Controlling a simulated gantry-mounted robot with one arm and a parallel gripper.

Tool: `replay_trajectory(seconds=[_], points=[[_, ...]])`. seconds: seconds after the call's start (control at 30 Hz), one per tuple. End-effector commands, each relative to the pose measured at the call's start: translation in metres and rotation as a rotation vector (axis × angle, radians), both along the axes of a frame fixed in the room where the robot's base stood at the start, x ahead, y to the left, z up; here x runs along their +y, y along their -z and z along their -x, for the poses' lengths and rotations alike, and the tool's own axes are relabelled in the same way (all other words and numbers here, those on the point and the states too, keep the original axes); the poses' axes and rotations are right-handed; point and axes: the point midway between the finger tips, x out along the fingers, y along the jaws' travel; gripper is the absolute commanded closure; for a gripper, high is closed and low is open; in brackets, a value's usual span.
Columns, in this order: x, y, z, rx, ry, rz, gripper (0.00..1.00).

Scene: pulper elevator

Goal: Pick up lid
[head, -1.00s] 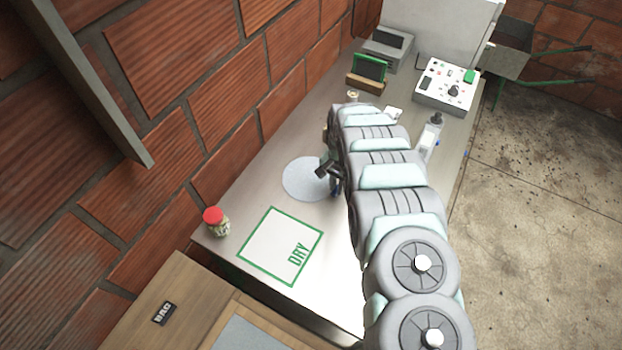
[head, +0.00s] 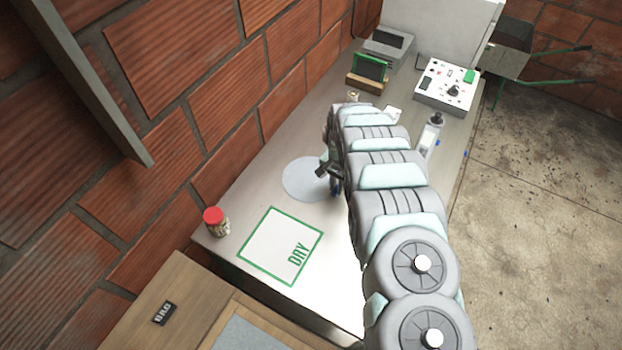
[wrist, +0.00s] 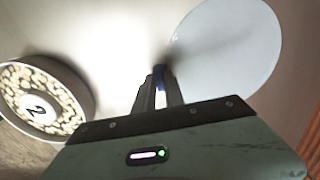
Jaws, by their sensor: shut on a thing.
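My gripper (wrist: 160,76) points down at the table, with its fingers close together on a small blue thing (wrist: 161,78) at the tips. Most of that thing is hidden between the fingers, and I cannot tell whether it is the lid. In the head view my gripper (head: 335,189) is at the right edge of a pale round disc (head: 302,180) on the table. The disc also shows at the upper right of the wrist view (wrist: 235,45). A jar with a red lid (head: 213,215) stands upright at the table's left end, apart from my gripper.
A round container of pale beans marked 2 (wrist: 40,98) is at the left in the wrist view. A green-framed DRY square (head: 275,245) is on the near table. A bottle (head: 431,135), a control box (head: 447,86) and a green-framed device (head: 369,70) stand farther back.

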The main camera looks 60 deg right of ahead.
Motion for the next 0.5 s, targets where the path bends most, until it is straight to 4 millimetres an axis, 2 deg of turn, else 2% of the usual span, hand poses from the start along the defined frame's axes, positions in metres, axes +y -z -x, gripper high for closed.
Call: replay_trajectory(seconds=[0.33, 0.5], points=[[0.0, -0.002, 0.0, 0.0, 0.0, 0.0, 1.0], [0.0, -0.01, 0.0, 0.001, 0.0, 0.0, 1.0]])
